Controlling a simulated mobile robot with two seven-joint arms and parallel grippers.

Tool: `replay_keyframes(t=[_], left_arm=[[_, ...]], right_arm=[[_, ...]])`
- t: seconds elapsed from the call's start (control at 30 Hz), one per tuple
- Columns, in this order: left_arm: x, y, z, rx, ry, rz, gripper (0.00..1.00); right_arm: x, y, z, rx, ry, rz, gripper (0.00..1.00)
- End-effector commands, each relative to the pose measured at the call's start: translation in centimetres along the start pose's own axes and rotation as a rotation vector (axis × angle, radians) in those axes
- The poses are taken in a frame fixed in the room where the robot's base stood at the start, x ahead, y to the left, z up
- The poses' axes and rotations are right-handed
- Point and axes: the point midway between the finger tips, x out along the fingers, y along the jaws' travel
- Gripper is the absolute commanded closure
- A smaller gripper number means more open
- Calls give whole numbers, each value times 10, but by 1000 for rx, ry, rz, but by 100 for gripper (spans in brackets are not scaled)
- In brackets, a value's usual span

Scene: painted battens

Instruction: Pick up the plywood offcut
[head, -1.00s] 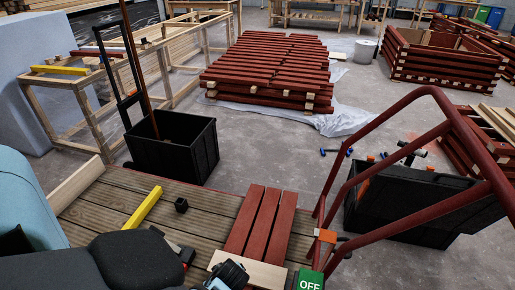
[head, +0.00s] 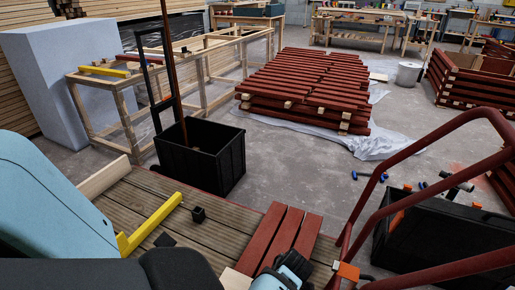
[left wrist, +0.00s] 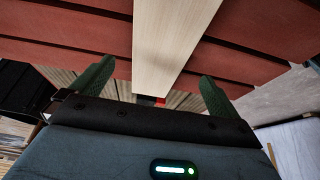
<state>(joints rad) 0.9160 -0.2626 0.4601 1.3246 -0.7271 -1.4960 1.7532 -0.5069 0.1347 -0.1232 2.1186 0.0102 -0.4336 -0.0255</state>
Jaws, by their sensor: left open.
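The plywood offcut (head: 236,280) is a pale, flat board at the bottom edge of the head view, by the near ends of the red battens (head: 281,238). Only part of it shows there. In the left wrist view the pale offcut (left wrist: 171,40) crosses the red boards, its near end towards my left gripper (left wrist: 155,83). The two green fingers stand wide apart, one to each side of the board's line, with no visible contact. In the head view the fingers are hidden. My right gripper is not in view.
The planked deck carries a yellow bar (head: 150,222) and a small black block (head: 199,214). A black crate (head: 203,160) stands behind it. A red tubular rail (head: 413,163) rises at the right, by a black bin (head: 440,243). Stacked red battens (head: 305,88) lie farther back.

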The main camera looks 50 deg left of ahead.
Motion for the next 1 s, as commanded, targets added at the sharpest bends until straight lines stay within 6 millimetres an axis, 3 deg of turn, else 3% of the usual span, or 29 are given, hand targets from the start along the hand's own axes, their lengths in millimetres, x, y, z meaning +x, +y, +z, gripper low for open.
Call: replay_keyframes(t=[0.23,0.53,0.8,1.0], left_arm=[[9,0,0,0,2,1,0],[50,-1,1,1,2,-1,0],[52,0,1,0,-1,2,0],[52,0,1,0,-1,2,25]], right_arm=[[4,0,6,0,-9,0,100],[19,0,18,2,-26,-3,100],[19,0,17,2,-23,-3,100],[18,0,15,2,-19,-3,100]])
